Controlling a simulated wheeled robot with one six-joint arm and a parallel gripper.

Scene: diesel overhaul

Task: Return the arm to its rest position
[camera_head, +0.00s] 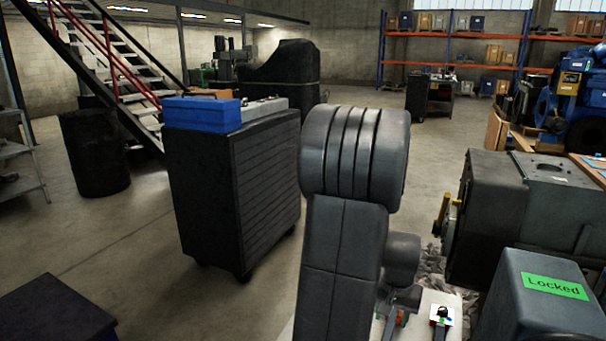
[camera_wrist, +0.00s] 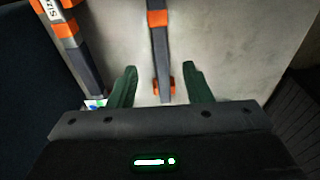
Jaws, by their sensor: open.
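My gripper (camera_wrist: 158,88) shows in the wrist view with its two green fingers spread apart. Nothing is held between the fingertips. Beyond them is a pale surface (camera_wrist: 225,45), with a grey and orange bar-shaped tool (camera_wrist: 159,50) lying on it, seen between the fingers. My arm's grey links stand large in the middle of the head view, bent at a rounded joint.
A black drawer cabinet (camera_head: 215,190) with a blue box (camera_head: 201,113) on top stands left of my arm. A grey box labelled "Locked" (camera_head: 545,300) and dark machinery (camera_head: 525,215) are close on the right. Open floor (camera_head: 130,240) lies to the left.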

